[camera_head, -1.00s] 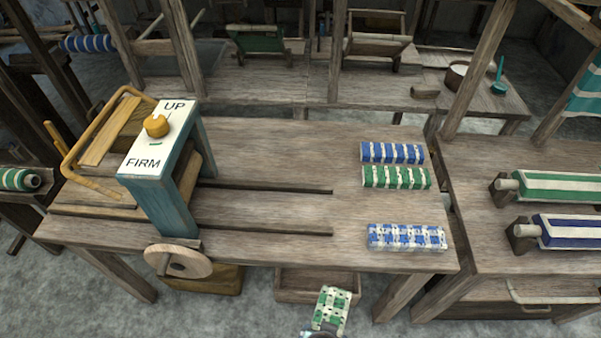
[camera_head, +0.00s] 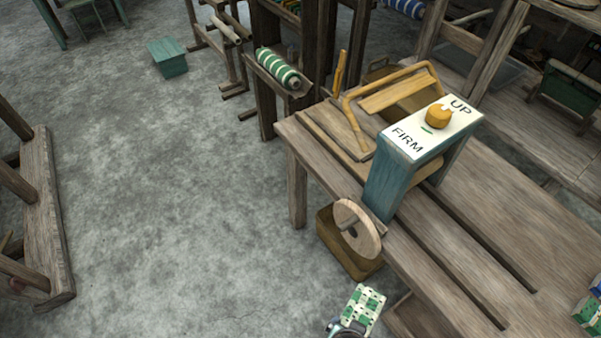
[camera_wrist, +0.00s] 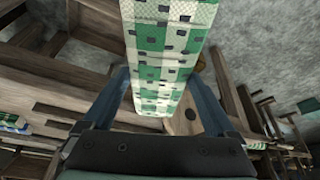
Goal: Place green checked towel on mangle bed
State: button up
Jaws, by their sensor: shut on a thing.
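The green checked towel (camera_head: 362,306), a folded green and white block with dark squares, is held at the bottom of the head view. My gripper (camera_head: 346,328) is shut on it, beside the front edge of the mangle table and over the floor side. In the wrist view the towel (camera_wrist: 160,60) stands between the two blue-grey fingers of my gripper (camera_wrist: 163,95). The mangle (camera_head: 400,170) is a teal frame with a white top marked UP and FIRM and a yellow knob (camera_head: 438,116). The grooved wooden bed (camera_head: 450,262) extends right of it.
A wooden handwheel (camera_head: 357,228) juts from the table's front, above a wooden box (camera_head: 345,250). Folded towels (camera_head: 590,312) lie at the right edge. Open floor (camera_head: 180,200) fills the left.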

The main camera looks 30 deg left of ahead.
aim_at(344, 130)
jog(key=u, duration=1.4)
jog(key=i+j+u, duration=0.1)
jog(key=i+u, duration=0.35)
jog(key=i, duration=1.8)
jog(key=i+j, duration=0.1)
jog(key=i, duration=1.2)
jog(key=z, duration=0.45)
jog(key=i+z, duration=0.15)
jog(key=z, duration=2.1)
jog(key=j, duration=0.1)
